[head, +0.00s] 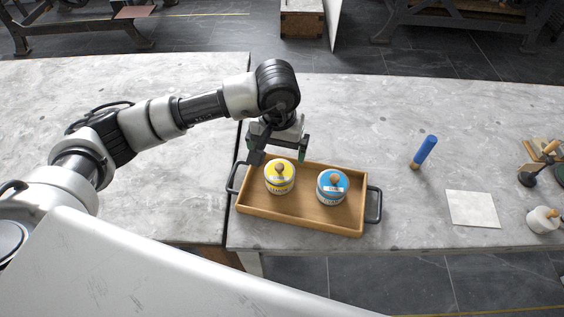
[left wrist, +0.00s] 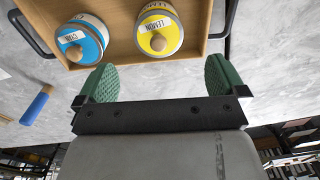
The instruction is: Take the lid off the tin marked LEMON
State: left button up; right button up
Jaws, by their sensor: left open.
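The LEMON tin (head: 279,182) is white with a yellow lid and a round wooden knob, and stands upright in the left half of a wooden tray (head: 300,218). Its lid (left wrist: 167,30) is on the tin, and its label reads in the left wrist view. A similar tin (head: 332,190) with a blue lid, marked CYAN, stands to its right. My left gripper (head: 280,150) is open and empty, above the tray's far edge and just behind the LEMON tin. Its green finger pads (left wrist: 160,80) show in the left wrist view, short of the tin. My right gripper does not show.
The tray has black handles (head: 374,205) at both ends and sits on a grey stone table. A blue roll with a wooden end (head: 424,153), a white sheet (head: 472,208) and small tools (head: 541,162) lie to the right. The table behind the tray is clear.

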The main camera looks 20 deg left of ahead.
aim_at(279, 168)
pick_arm(q)
jog(key=shift+s+f, duration=0.15)
jog(key=shift+f, duration=0.4)
jog(key=shift+s+f, duration=0.15)
jog(key=shift+f, duration=0.4)
jog(key=shift+w+f, duration=0.15)
jog(key=shift+f, duration=0.2)
jog(key=shift+f+p, duration=0.35)
notch_tip(279, 168, down, 4)
jog(key=shift+d+r+p, duration=0.1)
jog(key=shift+r+p, duration=0.1)
jog(key=shift+p, duration=0.45)
jog(key=shift+f, duration=0.5)
jog(key=c, duration=0.8)
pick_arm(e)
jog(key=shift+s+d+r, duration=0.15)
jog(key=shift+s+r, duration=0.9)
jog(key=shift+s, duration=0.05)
